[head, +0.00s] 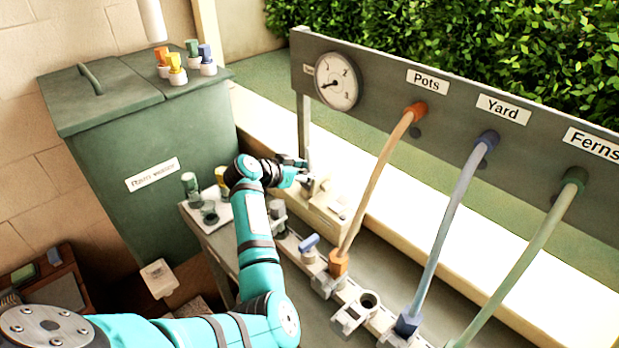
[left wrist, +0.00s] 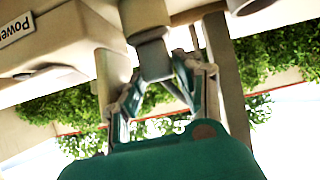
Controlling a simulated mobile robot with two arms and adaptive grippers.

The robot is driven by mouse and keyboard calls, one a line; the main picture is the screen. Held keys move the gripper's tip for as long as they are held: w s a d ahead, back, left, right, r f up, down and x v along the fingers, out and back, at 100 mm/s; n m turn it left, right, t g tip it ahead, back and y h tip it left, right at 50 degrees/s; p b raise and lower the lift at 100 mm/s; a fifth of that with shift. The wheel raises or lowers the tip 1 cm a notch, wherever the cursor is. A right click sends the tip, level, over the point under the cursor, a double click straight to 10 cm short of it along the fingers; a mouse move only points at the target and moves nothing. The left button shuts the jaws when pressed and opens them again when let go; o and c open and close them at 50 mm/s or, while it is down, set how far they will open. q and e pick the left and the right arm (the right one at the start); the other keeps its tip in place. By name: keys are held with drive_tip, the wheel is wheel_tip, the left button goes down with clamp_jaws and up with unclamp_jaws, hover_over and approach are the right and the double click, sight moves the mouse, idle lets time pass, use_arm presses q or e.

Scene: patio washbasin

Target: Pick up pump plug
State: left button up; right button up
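My left gripper (head: 294,172) is at the cream box (head: 326,212) beside the post of the hose panel. In the left wrist view, a grey plug-like piece (left wrist: 153,58) hangs between the fingers of my left gripper (left wrist: 162,78). It looks like the pump plug. The fingers are on either side of it, but I cannot tell whether they press on it. In the head view my gripper mostly hides it. The box labelled "Power" (left wrist: 55,45) is at the upper left of the wrist view. My right gripper is in neither view.
A grey panel (head: 455,122) with a gauge (head: 337,82) stands behind, its orange, blue and green hoses running down to a manifold (head: 345,292). A green bin (head: 150,130) with several coloured fittings on its lid is at left. A hedge (head: 480,35) is behind.

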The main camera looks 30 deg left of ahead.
use_arm(q)
drive_tip(key=shift+w+d+f, duration=0.15)
drive_tip(key=shift+w+f, duration=0.2)
drive_tip(key=shift+w, duration=0.15)
clamp_jaws()
drive_tip(key=shift+r, duration=0.1)
